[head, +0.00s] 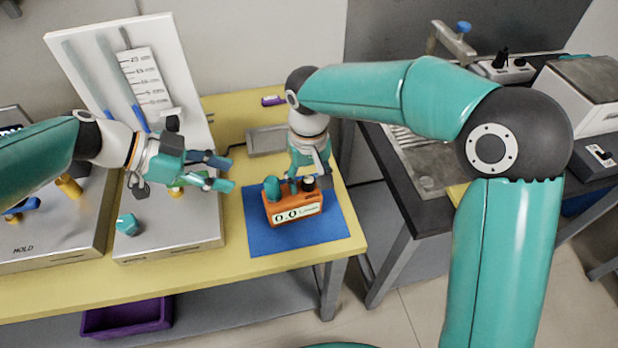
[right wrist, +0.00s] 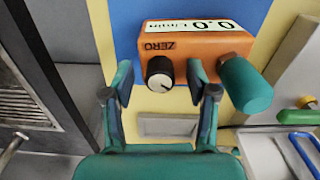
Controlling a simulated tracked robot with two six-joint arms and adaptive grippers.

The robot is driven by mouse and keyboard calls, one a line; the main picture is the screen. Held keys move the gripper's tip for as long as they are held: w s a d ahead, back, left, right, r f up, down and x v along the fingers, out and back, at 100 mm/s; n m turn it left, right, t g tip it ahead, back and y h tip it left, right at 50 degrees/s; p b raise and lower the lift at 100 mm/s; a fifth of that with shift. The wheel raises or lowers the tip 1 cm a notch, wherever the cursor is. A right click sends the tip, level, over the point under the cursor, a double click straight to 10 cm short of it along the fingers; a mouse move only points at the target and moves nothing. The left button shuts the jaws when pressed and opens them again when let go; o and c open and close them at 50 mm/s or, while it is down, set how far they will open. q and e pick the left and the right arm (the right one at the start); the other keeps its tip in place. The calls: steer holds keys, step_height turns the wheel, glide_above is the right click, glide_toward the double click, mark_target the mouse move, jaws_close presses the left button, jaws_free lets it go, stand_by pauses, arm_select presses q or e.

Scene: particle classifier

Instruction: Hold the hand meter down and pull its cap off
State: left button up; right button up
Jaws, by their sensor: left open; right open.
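The hand meter (head: 295,208) is an orange box with a white display reading 0.0, upright on the blue mat (head: 262,238). It also shows in the right wrist view (right wrist: 190,45). The teal cap (head: 271,188) is on its left end; in the right wrist view the cap (right wrist: 247,85) is at right. A black knob (right wrist: 160,74) is beside the word ZERO. My right gripper (head: 308,178) is open over the meter; in the wrist view its fingers stand either side of the knob, apart from the cap. My left gripper (head: 225,173) is open and empty, left of the meter.
A steel panel with a teal knob (head: 128,224) and a white backboard (head: 140,75) stand left of the mat. A grey plate (head: 266,140) and a purple item (head: 273,100) lie behind. A purple bin (head: 127,315) is below the yellow table. The mat's front is clear.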

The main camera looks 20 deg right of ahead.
steer(key=shift+f, duration=0.1)
jaws_close()
stand_by(0.7)
stand_by(0.5)
